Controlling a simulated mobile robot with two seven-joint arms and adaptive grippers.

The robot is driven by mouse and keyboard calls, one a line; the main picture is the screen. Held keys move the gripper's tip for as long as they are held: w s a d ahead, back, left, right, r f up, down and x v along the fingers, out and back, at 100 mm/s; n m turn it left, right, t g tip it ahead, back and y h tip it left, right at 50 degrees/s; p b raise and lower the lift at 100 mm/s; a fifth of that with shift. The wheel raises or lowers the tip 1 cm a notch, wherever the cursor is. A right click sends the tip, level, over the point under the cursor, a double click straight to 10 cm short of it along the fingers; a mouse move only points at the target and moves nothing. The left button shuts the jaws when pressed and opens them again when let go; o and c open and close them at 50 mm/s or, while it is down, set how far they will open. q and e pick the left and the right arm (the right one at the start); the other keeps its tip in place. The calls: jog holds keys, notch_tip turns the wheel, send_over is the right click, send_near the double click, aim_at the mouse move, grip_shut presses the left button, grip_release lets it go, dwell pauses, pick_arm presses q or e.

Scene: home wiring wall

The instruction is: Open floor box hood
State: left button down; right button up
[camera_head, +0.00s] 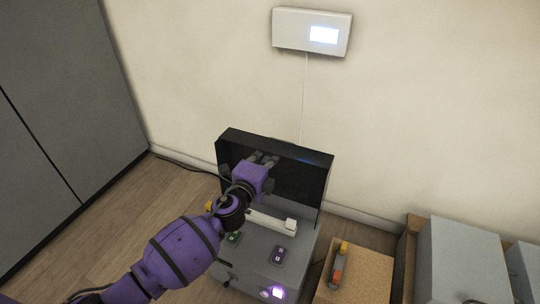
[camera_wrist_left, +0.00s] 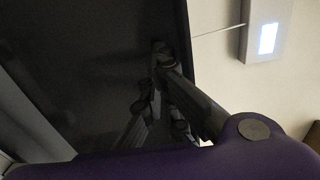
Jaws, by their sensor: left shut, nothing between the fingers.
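The floor box (camera_head: 255,258) is a grey box on the floor against the wall. Its black hood (camera_head: 305,180) stands raised at the back, roughly upright, with its dark inner side facing me. My left gripper (camera_head: 264,160) is shut and empty, in front of the hood's inner face near its upper part. In the left wrist view the gripper's fingers (camera_wrist_left: 158,75) lie against the dark hood (camera_wrist_left: 95,50); I cannot tell whether they touch it. My left forearm covers part of the box's left side. My right gripper is not in view.
A white bar (camera_head: 270,222) crosses the box top, with a dark purple switch (camera_head: 279,256) and a green one (camera_head: 233,238) nearby. A lit white panel (camera_head: 312,32) hangs on the wall. A wooden board (camera_head: 355,275) and grey boxes (camera_head: 462,262) stand right; a grey cabinet (camera_head: 70,110) stands left.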

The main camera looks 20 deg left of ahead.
pick_arm(q)
jog(key=shift+w, duration=1.3)
jog(key=shift+r, duration=0.1)
jog(key=shift+s, duration=0.1)
